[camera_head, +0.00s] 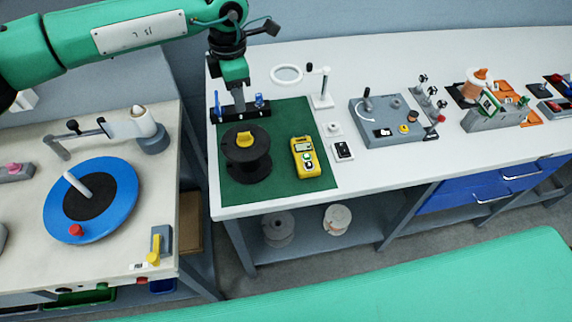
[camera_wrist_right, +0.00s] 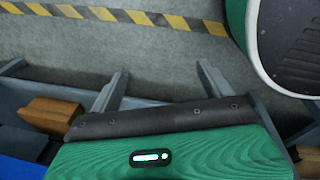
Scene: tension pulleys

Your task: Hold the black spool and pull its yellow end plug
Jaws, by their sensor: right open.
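The black spool (camera_head: 247,163) stands upright on a green mat (camera_head: 285,120) on the white bench. Its yellow end plug (camera_head: 244,139) sits in the top of the spool. My left gripper (camera_head: 239,104) points down just behind the spool, apart from the plug in the picture. Its fingers are seen edge-on, so I cannot tell how far apart they are. My right gripper (camera_wrist_right: 162,84) shows in the right wrist view. Its grey fingers are wide apart with nothing between them, over the floor and away from the spool.
A black bar with blue pegs (camera_head: 260,103) stands behind the spool. A yellow handheld meter (camera_head: 306,157) lies to its right. A ring lamp (camera_head: 287,74) and a grey control box (camera_head: 384,121) stand farther off. A second bench with a blue disc (camera_head: 121,205) is on the left.

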